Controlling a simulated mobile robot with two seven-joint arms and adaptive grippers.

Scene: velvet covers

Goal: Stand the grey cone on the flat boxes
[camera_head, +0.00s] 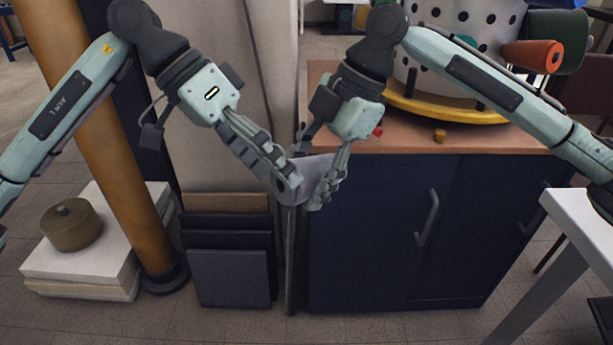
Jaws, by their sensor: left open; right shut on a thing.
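The grey cone (314,167) is up in the air in the middle of the view, in front of the cabinet's left edge. My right gripper (310,175) is shut on the grey cone, and its fingers hide part of it. My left gripper (286,182) is open, with its fingers close beside the cone; I cannot tell if they touch it. The flat boxes (75,262) are white, stacked on the floor at the lower left, well away from both grippers. A round olive lidded pot (71,224) stands on their left part.
An orange-brown post (118,150) rises beside the boxes' right side. Dark panels (230,278) lean on the wall right of it. A dark blue cabinet (375,240) with a wooden top carries a dotted white drum (455,60). A white table (585,225) stands at the right.

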